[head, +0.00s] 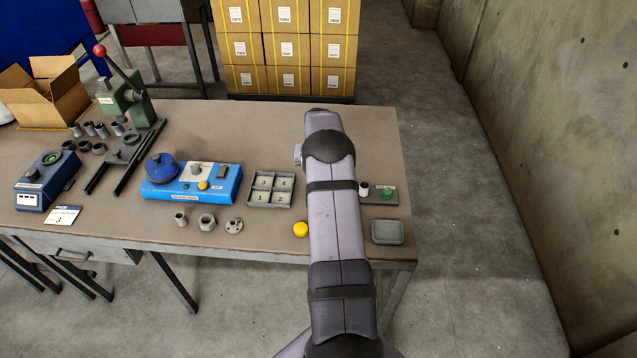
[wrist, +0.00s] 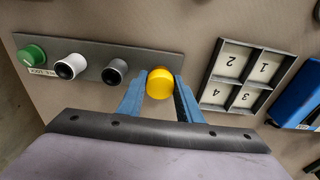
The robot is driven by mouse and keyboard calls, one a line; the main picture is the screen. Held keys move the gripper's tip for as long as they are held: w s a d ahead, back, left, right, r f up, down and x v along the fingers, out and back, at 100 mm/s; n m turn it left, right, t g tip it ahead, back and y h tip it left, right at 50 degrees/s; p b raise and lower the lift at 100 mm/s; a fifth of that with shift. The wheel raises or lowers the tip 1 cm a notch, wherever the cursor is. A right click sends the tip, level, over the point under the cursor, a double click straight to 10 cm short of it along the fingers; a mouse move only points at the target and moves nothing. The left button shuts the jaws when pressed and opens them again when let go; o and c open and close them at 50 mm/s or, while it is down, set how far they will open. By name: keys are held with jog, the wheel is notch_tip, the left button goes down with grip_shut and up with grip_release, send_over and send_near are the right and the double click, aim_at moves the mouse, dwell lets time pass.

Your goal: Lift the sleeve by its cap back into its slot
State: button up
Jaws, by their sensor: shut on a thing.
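In the wrist view, my gripper (wrist: 153,92) is shut on a round yellow cap (wrist: 159,83), with one blue finger on each side. The cap covers part of the right end of a long grey plate (wrist: 145,60). The sleeve under the cap is hidden, and I cannot tell how high the cap is above the plate. A white cylinder (wrist: 70,66), a dark grey cylinder (wrist: 115,71) and a green button (wrist: 31,56) stand along the plate. In the head view, my arm hides the gripper and the plate's left part; the right part of the plate (head: 400,200) shows.
A numbered tray (head: 249,190) lies left of my arm, near a blue fixture (head: 165,194). A yellow disc (head: 300,229) lies near the table's front edge, beside my arm. A grey dish (head: 388,231) is at the front right.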

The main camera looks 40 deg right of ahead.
jog(key=shift+r+p, duration=1.85)
jog(key=shift+r, duration=1.45)
jog(key=shift+a, duration=0.15)
jog(key=w+a, duration=0.5)
jog(key=a, duration=0.5)
jog(key=shift+w+a, duration=0.35)
jog(key=shift+f, duration=0.15)
jog(key=shift+f+b, duration=2.45)
jog(key=shift+f, duration=1.15)
jog(key=o, duration=1)
jog(key=shift+c, duration=1.2)
jog(key=shift+o, duration=0.2)
